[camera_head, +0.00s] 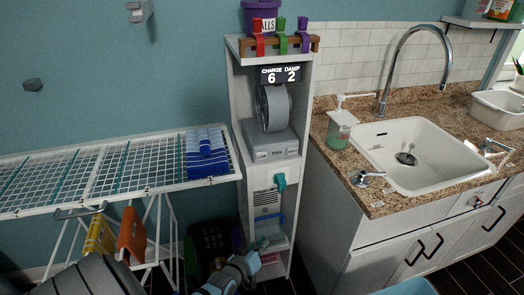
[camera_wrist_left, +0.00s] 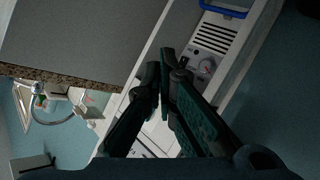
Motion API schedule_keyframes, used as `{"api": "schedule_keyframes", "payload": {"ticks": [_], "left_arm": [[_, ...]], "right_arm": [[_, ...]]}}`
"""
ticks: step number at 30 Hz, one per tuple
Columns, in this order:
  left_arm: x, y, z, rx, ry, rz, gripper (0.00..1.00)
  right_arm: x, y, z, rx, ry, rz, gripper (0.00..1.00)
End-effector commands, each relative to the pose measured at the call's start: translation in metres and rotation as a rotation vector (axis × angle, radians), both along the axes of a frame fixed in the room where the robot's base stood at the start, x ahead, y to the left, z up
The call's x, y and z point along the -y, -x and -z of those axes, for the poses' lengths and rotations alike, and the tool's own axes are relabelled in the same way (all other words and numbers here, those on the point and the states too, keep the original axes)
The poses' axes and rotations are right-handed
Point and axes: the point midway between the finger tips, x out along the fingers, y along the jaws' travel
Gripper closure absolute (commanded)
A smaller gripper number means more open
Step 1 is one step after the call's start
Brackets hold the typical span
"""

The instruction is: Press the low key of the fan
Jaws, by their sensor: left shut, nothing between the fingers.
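The grey fan (camera_head: 275,108) stands on a middle shelf of the tall white rack in the head view. Pale key-like labels (camera_wrist_left: 146,149) show partly behind the fingers there. My right gripper is not in view.
A vented unit with a knob (camera_wrist_left: 207,66) sits below the fan. A teal item (camera_head: 280,182) is on the rack front. The drying rack (camera_head: 90,180) stands left; the granite counter (camera_head: 375,203) and sink (camera_head: 415,150) stand right.

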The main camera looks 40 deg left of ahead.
Motion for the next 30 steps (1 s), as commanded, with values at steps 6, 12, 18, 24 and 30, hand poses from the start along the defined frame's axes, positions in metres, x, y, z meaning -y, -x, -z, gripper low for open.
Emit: {"api": "schedule_keyframes", "payload": {"ticks": [6,12,18,24,30], "left_arm": [[-0.014,-0.056,-0.134,0.316,0.148,-0.052,1.0],[-0.02,-0.073,-0.197,0.468,0.234,-0.063,1.0],[-0.021,-0.074,-0.203,0.487,0.247,-0.066,1.0],[-0.021,-0.075,-0.202,0.485,0.245,-0.065,1.0],[-0.032,-0.083,-0.199,0.485,0.244,-0.063,1.0]], "right_arm": [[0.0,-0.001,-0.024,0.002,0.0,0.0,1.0],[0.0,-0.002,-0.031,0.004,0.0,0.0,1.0],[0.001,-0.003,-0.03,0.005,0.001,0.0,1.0],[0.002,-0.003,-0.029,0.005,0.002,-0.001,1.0],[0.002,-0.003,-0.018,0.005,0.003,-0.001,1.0]]}}
